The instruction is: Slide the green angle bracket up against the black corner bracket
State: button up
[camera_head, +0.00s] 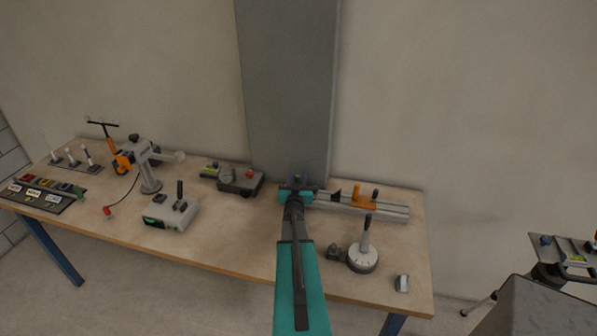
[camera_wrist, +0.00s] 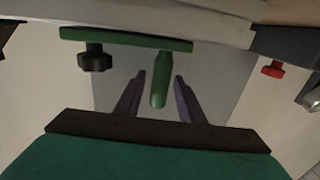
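The green angle bracket shows in the wrist view as a long flat green bar (camera_wrist: 120,38) with a round green post (camera_wrist: 161,92) and a black knob (camera_wrist: 95,58). My gripper (camera_wrist: 159,76) is open, with one finger on each side of the post and a visible gap on both sides. In the head view my gripper (camera_head: 297,188) is over the left end of the grey rail and hides most of the green bracket. A small black upright piece (camera_head: 336,195), apparently the black corner bracket, stands on the rail to the right of my gripper.
An orange clamp-like part (camera_head: 363,199) sits on the grey rail (camera_head: 395,212), right of the black piece. A round base with a lever (camera_head: 363,258) stands in front. The table's front middle is clear.

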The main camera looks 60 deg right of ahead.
jog(key=shift+p+x, duration=0.35)
jog(key=shift+x, duration=0.5)
grip_shut()
